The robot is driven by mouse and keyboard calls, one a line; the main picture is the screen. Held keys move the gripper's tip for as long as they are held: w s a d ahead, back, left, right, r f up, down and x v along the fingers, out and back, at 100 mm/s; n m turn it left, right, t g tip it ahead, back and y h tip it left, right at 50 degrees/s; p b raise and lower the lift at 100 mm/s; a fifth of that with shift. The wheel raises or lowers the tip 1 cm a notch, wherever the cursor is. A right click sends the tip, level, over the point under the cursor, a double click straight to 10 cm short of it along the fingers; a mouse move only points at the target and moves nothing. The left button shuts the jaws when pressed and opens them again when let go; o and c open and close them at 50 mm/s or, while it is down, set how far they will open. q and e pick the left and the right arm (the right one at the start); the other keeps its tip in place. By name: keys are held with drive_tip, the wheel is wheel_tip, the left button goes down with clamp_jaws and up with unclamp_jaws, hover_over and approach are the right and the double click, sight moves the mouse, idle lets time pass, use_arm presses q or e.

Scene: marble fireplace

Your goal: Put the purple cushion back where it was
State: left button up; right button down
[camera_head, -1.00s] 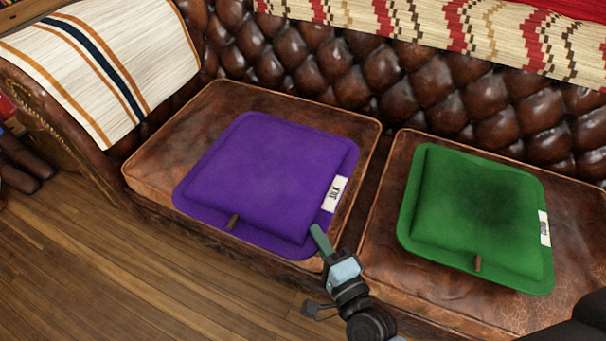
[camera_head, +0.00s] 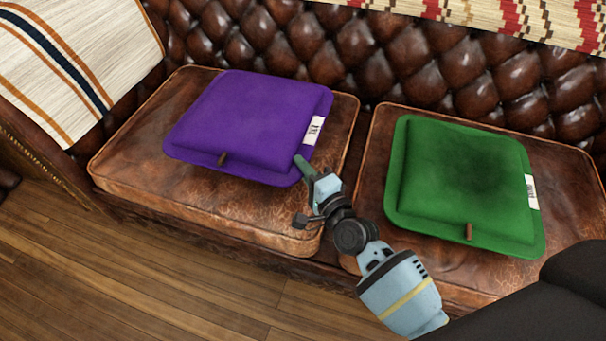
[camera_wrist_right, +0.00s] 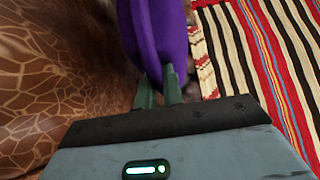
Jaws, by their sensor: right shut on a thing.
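The purple cushion (camera_head: 250,125) is over the left leather seat, toward its back, with a white label on its right side and a small brown tab at its front edge. My right gripper (camera_head: 303,165) is shut on its front right corner. In the right wrist view, the purple cushion (camera_wrist_right: 158,35) stands between the two green fingers of the gripper (camera_wrist_right: 160,85). I cannot tell for sure whether the cushion touches the seat. My left gripper is not in view.
A green cushion (camera_head: 460,185) lies on the right leather seat (camera_head: 590,185). The bare front of the left leather seat (camera_head: 190,190) is clear. The tufted backrest (camera_head: 350,65) rises behind. A striped blanket (camera_head: 75,60) covers the left armrest.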

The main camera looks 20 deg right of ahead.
drive_tip(key=shift+w+d+f, duration=0.15)
drive_tip(key=shift+w, duration=0.2)
wheel_tip(320, 180, down, 3)
drive_tip(key=shift+f+b, duration=0.1)
drive_tip(key=shift+b, duration=1.1)
drive_tip(key=c, duration=2)
unclamp_jaws()
drive_tip(key=shift+f, duration=0.2)
drive_tip(key=o, duration=0.5)
